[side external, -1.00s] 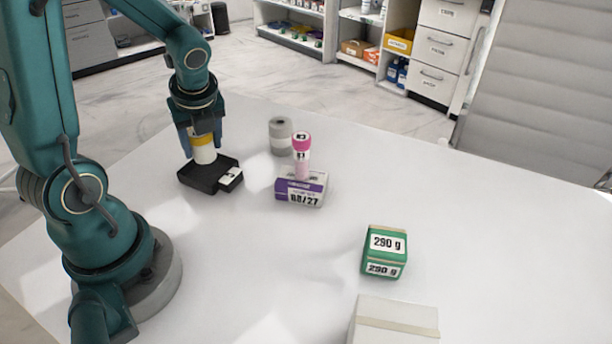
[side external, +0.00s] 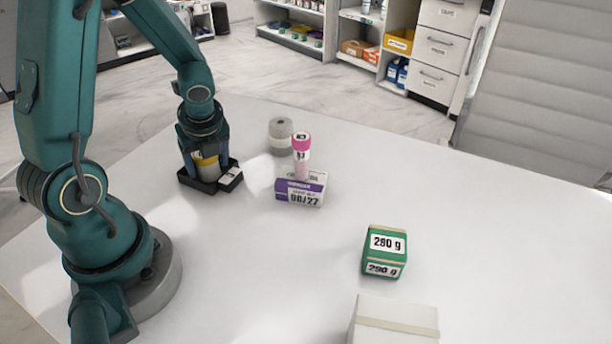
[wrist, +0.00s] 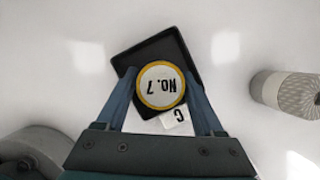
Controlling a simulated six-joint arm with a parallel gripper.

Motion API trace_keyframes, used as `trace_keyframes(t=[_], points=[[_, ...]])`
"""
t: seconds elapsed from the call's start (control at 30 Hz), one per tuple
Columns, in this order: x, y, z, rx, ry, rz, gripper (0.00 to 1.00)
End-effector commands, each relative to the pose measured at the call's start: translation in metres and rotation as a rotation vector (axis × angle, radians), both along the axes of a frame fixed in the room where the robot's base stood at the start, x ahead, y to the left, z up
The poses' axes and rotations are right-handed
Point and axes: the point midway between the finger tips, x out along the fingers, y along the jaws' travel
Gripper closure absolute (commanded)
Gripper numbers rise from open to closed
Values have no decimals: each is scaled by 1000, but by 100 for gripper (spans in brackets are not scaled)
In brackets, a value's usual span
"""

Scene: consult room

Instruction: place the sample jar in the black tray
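The sample jar (side external: 207,167) is white with a yellow band. In the wrist view its round top (wrist: 161,85) reads "No. 7" with a yellow rim. The jar stands upright within the outline of the black tray (side external: 196,187), its lower end hidden behind the tray's front wall. The tray also shows in the wrist view (wrist: 150,51), with a white label marked "C" (wrist: 177,121) at its edge. My gripper (side external: 206,165) points down with a finger on each side of the jar, shut on it. Whether the jar's base touches the tray floor is hidden.
A purple-and-white box (side external: 300,192) with a pink-capped tube (side external: 302,155) above it stands right of the tray. A grey cylinder (side external: 281,136) is behind. A green box (side external: 385,252) and a white box (side external: 395,322) are nearer the front. The table's right side is clear.

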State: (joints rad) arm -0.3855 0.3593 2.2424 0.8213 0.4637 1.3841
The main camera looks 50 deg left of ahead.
Motion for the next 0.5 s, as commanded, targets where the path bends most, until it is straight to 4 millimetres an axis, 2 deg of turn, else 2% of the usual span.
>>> trace_keyframes(t=[0.27,0.5], points=[[0,0,2,1,-2,1,31],[0,-8,26,5,-5,0,31]])
